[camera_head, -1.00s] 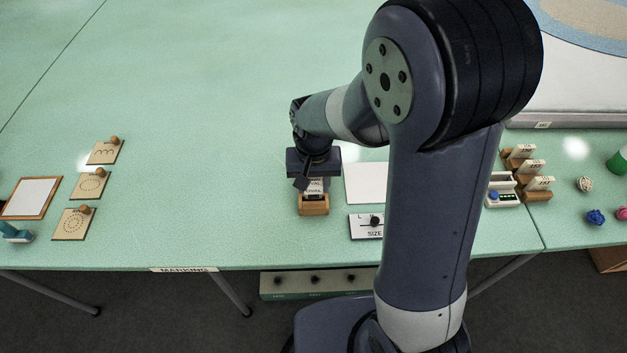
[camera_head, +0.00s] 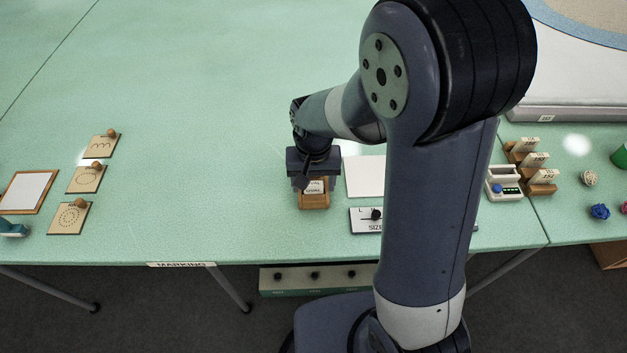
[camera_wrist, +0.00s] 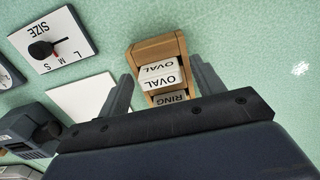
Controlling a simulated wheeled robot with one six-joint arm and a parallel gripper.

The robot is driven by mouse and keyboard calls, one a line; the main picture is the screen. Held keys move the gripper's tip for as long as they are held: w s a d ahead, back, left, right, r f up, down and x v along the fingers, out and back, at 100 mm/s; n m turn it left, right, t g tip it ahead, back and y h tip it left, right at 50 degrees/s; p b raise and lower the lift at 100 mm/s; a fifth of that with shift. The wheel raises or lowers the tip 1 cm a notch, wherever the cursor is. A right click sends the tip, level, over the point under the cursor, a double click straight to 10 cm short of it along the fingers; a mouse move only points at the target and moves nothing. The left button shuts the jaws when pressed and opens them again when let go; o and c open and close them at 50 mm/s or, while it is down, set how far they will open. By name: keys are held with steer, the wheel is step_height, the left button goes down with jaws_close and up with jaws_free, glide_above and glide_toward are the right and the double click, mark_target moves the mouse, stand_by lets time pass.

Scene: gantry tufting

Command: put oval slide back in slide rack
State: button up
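The slide rack (camera_head: 313,202) is a small wooden block on the green table, directly below my gripper (camera_head: 313,174). In the wrist view the rack (camera_wrist: 155,47) lies between the two fingers of my gripper (camera_wrist: 161,68). A white oval slide (camera_wrist: 158,82) labelled OVAL appears seated in the rack, beside another OVAL label and a RING label (camera_wrist: 171,98). The gripper palm hides the near end of the rack.
A SIZE dial box (camera_head: 366,221) and a white sheet (camera_head: 365,176) lie close on the right. Knobbed pattern cards (camera_head: 85,179) and a framed pad (camera_head: 27,192) are at left. Wooden holders with tags (camera_head: 533,170) stand at right. Table left of the rack is clear.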

step_height(320, 180, up, 11)
stand_by(0.7)
steer(key=shift+f, duration=0.2)
step_height(320, 180, down, 11)
steer(key=shift+s+f, duration=0.1)
steer(key=shift+r+p, duration=0.6)
steer(key=shift+r, duration=0.3)
steer(key=shift+r+p, duration=0.4)
steer(key=shift+r, duration=0.25)
